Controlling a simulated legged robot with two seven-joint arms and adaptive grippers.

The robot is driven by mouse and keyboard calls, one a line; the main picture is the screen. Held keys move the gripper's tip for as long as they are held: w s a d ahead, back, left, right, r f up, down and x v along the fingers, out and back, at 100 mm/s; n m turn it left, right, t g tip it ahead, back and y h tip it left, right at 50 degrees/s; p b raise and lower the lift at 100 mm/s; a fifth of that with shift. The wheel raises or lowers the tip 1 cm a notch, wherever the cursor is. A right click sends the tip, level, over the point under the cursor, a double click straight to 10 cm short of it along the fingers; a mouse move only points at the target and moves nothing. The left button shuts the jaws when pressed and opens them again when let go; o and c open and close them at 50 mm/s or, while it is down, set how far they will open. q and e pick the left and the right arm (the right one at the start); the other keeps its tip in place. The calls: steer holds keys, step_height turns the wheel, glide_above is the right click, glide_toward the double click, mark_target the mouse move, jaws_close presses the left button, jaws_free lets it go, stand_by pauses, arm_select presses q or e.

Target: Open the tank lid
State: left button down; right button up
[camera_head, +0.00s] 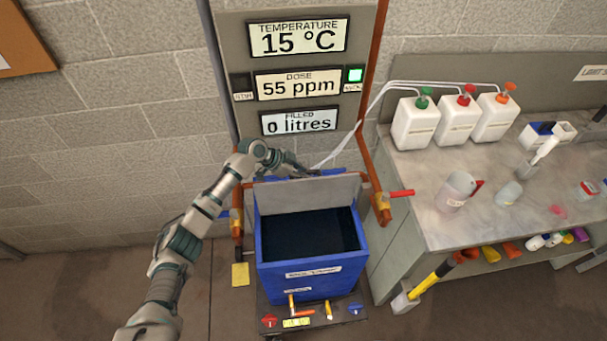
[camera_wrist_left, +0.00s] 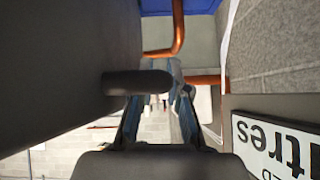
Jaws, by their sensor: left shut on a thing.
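The blue tank (camera_head: 312,275) stands at the centre of the head view, with its dark inside showing. Its grey lid (camera_head: 310,195) is raised and stands steeply tilted at the back of the opening. My left gripper (camera_head: 308,173) is at the lid's upper edge and is shut on the lid; the exact contact is hard to see in the head view. In the left wrist view my left gripper (camera_wrist_left: 160,122) shows its two dark fingers, with a dark bar-like handle (camera_wrist_left: 138,83) beside the large grey lid surface (camera_wrist_left: 50,85). My right gripper is not in view.
The display panel (camera_head: 297,75) is on the wall behind the tank, with copper pipes and valves beside it. A bench (camera_head: 420,190) with white canisters (camera_head: 415,125) stands at the right. Floor at the left is clear.

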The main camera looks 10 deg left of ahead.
arm_select(q)
steer(key=shift+d+r, duration=0.1)
steer(key=c, duration=1.4)
jaws_free()
steer(key=shift+c, duration=0.2)
steer(key=shift+o, duration=0.2)
steer(key=v, duration=1.1)
steer(key=shift+a+r, duration=0.25)
steer(key=shift+a, duration=0.05)
steer(key=shift+s, duration=0.1)
